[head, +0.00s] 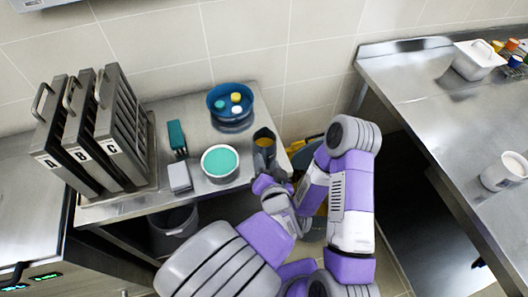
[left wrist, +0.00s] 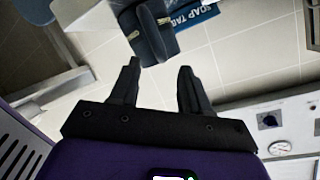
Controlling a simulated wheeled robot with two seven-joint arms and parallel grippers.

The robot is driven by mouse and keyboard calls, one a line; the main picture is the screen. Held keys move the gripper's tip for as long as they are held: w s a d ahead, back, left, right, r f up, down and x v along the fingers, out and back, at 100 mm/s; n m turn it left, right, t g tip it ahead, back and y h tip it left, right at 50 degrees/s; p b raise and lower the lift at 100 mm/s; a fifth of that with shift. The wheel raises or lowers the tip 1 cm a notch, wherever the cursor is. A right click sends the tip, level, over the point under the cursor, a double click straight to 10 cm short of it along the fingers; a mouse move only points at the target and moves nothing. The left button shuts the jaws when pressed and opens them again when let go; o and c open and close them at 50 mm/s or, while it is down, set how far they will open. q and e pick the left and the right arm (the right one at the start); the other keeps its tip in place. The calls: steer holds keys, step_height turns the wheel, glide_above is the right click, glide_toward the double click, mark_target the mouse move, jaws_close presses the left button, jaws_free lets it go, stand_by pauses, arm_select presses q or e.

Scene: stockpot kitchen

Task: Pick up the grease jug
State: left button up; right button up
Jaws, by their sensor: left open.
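The grease jug (head: 264,143) looks like a dark grey vessel with brownish yellow inside. It stands near the right edge of the steel side table in the head view. My left gripper (head: 274,178) is just in front of it, and my arm partly hides the jug's lower part. In the left wrist view, the fingers of my left gripper (left wrist: 158,88) are spread with nothing between them. A dark body with yellowish marks, probably the jug (left wrist: 150,38), lies just beyond the fingertips. My right gripper cannot be made out.
On the steel table (head: 125,208) are a bowl with green contents (head: 220,163), a blue bowl with coloured tabs (head: 231,101), a green-and-grey brush-like item (head: 178,155) and racks A, B, C (head: 122,125). A grey bin (head: 173,228) is below. A steel counter (head: 430,95) stands right.

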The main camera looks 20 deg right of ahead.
mark_target(264, 153)
arm_select(q)
steer(key=b+x, duration=0.1)
steer(key=x, duration=0.3)
jaws_close()
steer(key=shift+r, duration=0.1)
